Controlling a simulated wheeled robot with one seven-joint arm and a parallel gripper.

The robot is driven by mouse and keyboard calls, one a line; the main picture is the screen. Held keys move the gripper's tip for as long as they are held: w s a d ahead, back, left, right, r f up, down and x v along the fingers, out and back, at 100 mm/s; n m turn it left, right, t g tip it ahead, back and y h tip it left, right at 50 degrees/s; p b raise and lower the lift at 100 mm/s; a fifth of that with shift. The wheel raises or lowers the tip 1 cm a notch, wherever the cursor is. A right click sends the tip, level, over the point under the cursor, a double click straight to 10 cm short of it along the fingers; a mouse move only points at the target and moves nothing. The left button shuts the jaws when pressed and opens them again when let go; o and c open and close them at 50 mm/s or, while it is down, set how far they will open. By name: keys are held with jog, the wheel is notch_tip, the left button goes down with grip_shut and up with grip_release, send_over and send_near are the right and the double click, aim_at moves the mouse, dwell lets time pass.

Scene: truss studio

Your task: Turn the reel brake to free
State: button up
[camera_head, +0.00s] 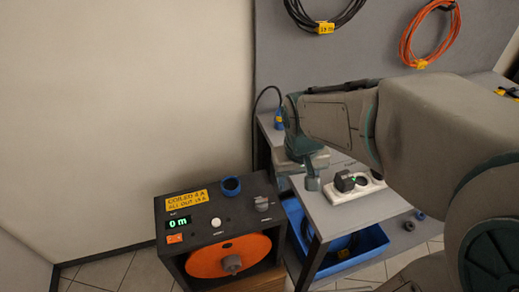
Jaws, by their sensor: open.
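A white button (216,222) and a lit display (178,222) reading "0 m" are also on top. My gripper (300,172) is open and empty, pointing down over the left end of the grey bench, to the upper right of the knob and apart from it.
A blue ring (231,186) is at the box's back edge. The grey bench (345,212) carries a white socket strip (366,186) with a black plug (345,181). A blue crate (370,243) sits below. Coiled cables hang behind, one black (345,17), one orange (407,43).

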jog(key=n+g+p, duration=0.1)
jog(key=n+p, duration=0.1)
jog(key=p, duration=0.1)
send_over(262, 200)
notch_tip(262, 200, down, 3)
jog(key=shift+g+y, duration=0.3)
notch_tip(262, 200, down, 14)
jog(key=shift+f, duration=0.15)
jog(key=c, duration=1)
